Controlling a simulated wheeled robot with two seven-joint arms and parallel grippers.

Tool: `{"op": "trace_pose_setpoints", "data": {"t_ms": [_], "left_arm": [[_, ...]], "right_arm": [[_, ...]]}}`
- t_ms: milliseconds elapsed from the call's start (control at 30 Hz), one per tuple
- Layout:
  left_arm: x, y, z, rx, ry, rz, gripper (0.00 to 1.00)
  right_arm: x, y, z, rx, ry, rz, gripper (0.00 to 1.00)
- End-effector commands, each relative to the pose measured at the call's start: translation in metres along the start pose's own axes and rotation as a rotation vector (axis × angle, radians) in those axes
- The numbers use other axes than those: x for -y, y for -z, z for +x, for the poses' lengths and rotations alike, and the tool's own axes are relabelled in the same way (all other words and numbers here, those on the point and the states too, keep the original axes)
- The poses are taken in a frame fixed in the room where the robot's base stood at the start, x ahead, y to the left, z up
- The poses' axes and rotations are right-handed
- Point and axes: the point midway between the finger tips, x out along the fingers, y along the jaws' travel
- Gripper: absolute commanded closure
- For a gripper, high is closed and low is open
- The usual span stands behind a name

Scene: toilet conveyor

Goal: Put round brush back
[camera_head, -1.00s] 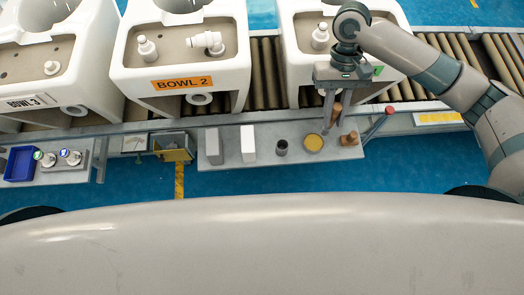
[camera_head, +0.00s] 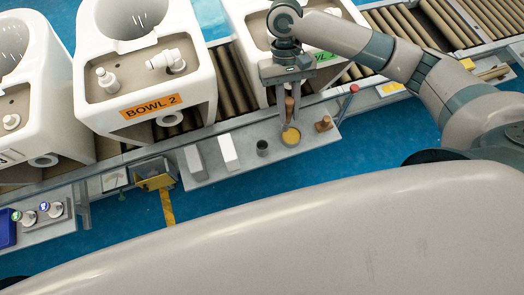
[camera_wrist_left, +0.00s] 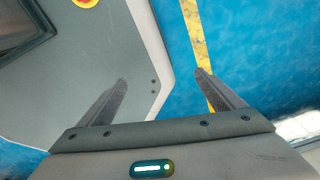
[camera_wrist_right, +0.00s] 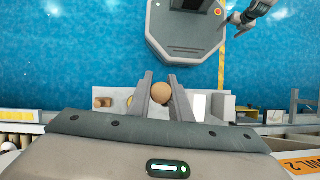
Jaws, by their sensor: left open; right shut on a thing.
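The round brush (camera_head: 289,106) shows as a brown wooden handle between the fingers of my right gripper (camera_head: 288,118). The gripper is shut on it above the grey shelf. In the right wrist view the handle's round end (camera_wrist_right: 161,92) sits between the fingers; the bristles are hidden. Just below the fingertips in the head view is a round yellow-topped pot (camera_head: 290,136). A dark open cup (camera_head: 262,147) stands to its left on the shelf. My left gripper (camera_wrist_left: 162,82) is open and empty above the floor; it does not show in the head view.
The grey shelf (camera_head: 315,138) also carries a wooden piece (camera_head: 324,123) at right, a white block (camera_head: 229,153) and a grey block (camera_head: 195,160). Behind it are the roller conveyor and bowls, including BOWL 2 (camera_head: 150,80). A red knob (camera_head: 354,88) stands near the shelf's right end.

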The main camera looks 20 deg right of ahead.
Motion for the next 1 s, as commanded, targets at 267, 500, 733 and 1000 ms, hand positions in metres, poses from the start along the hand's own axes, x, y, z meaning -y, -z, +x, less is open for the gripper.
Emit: {"op": "trace_pose_setpoints", "data": {"t_ms": [267, 500, 733, 1000], "left_arm": [[0.002, 0.012, 0.011, -0.031, 0.002, 0.001, 0.13], [0.0, 0.032, 0.019, -0.073, 0.0, 0.002, 0.13], [-0.004, 0.043, 0.022, -0.097, -0.004, 0.003, 0.13], [-0.006, 0.039, 0.022, -0.095, -0.006, 0.002, 0.13]], "right_arm": [[0.041, 0.025, -0.007, 0.006, 0.158, 0.335, 1.0], [0.062, 0.049, -0.015, 0.007, 0.354, 0.77, 1.0], [0.061, 0.063, -0.015, 0.005, 0.478, 1.055, 1.0], [0.06, 0.066, -0.016, 0.001, 0.498, 1.103, 1.0]]}}
